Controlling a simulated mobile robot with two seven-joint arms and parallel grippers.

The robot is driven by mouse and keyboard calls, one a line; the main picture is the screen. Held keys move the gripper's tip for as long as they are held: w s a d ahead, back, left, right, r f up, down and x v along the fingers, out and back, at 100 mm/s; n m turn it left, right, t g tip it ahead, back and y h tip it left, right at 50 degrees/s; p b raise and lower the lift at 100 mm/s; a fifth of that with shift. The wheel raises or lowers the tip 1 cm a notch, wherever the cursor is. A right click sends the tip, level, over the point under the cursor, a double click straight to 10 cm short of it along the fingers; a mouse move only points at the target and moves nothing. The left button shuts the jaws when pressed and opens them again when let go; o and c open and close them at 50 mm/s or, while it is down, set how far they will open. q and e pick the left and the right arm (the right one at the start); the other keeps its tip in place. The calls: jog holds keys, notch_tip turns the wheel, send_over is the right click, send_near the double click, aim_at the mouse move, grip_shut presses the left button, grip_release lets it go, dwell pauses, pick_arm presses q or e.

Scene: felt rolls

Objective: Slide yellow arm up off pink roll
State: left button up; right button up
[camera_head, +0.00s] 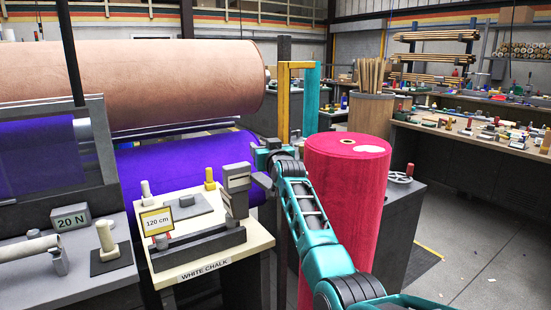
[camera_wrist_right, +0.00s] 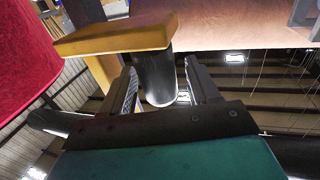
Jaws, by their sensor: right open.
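The pink roll (camera_head: 345,205) stands upright right of centre; its side also fills the left of the right wrist view (camera_wrist_right: 25,55). The yellow arm (camera_head: 283,105) shows as an upright and a top bar beside a teal post (camera_head: 311,100), left of the pink roll's top. In the right wrist view a yellow bar (camera_wrist_right: 115,38) ends at a dark rounded handle (camera_wrist_right: 157,75). My right gripper (camera_head: 262,155) is open, its two fingers on either side of that handle; I cannot tell whether they touch it. My left gripper is not in view.
A large tan roll (camera_head: 130,85) lies above purple cloth (camera_head: 180,165) at the left. A cream table (camera_head: 255,245) with a grey clamp-like piece (camera_head: 237,190) stands left of my right arm. Workbenches (camera_head: 470,135) line the right. Open floor (camera_head: 480,235) lies at the lower right.

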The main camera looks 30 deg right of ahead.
jog(key=s+a, duration=0.2)
jog(key=s, duration=0.9)
jog(key=shift+s, duration=0.1)
dwell(0.4)
jog(key=s+a+f+n+g+y, duration=0.1)
jog(key=s+a+f, duration=0.2)
jog(key=s+f, duration=0.35)
jog(key=s+a+f+n+g+y, duration=0.1)
jog(key=s+a+f, duration=0.15)
jog(key=f, duration=0.75)
jog(key=s+a+f+n+g+y, duration=0.1)
jog(key=s+a+f, duration=0.1)
jog(key=s+f, duration=0.5)
jog(key=s+a+f+n+g+y, duration=0.1)
jog(key=s+a+f+g, duration=0.1)
jog(key=s+a+f, duration=0.2)
jog(key=s+a+f+g+y, duration=0.1)
jog(key=s+a+f, duration=0.3)
jog(key=s+f, duration=0.5)
jog(key=s, duration=0.5)
jog(key=shift+s+f+n+g, duration=0.25)
jog(key=shift+f+n+g, duration=0.15)
